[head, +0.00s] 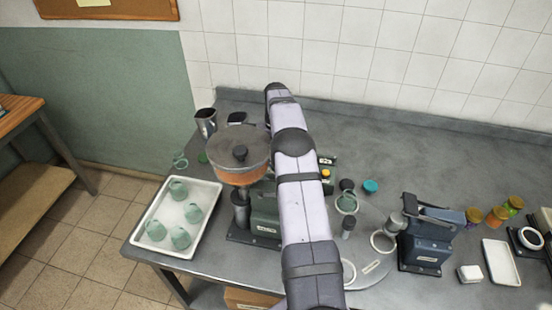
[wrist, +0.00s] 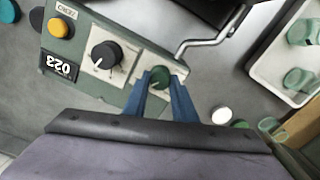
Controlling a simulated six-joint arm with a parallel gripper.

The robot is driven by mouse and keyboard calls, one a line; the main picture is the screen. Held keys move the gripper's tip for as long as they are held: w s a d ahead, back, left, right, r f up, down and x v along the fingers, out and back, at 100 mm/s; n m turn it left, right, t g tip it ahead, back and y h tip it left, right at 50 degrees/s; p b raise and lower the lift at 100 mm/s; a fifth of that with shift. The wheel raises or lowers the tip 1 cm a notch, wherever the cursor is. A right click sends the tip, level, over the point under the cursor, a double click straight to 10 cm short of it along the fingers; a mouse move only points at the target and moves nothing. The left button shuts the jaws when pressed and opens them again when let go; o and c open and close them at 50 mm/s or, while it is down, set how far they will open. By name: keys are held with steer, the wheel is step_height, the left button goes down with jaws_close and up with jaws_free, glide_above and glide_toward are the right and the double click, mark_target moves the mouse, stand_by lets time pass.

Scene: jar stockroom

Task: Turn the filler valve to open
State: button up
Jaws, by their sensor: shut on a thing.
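The filler machine has a green body (head: 265,207) and a round orange hopper with a grey lid (head: 240,153) in the head view. Its panel (wrist: 82,58) fills the upper left of the wrist view. My gripper (wrist: 158,82) has two blue fingers shut on a small dark green knob (wrist: 159,74) at the panel's end; I take this knob to be the valve. A light mark shows on the knob, but its setting is unclear. A larger black knob with a white pointer (wrist: 107,55) is beside it. In the head view my arm hides the gripper and the knob.
A bent metal handle (wrist: 205,42) lies close to the knob. A yellow button (wrist: 60,27) is further along the panel. A white tray of green jars (head: 149,221) stands left of the filler. A blue machine (head: 426,240) stands right. The back right counter is clear.

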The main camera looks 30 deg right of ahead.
steer(key=shift+r+m, duration=0.1)
steer(key=shift+m, duration=0.7)
steer(key=o, duration=1)
steer(key=shift+o, duration=0.2)
steer(key=shift+r+b, duration=1)
steer(key=shift+r, duration=2.65)
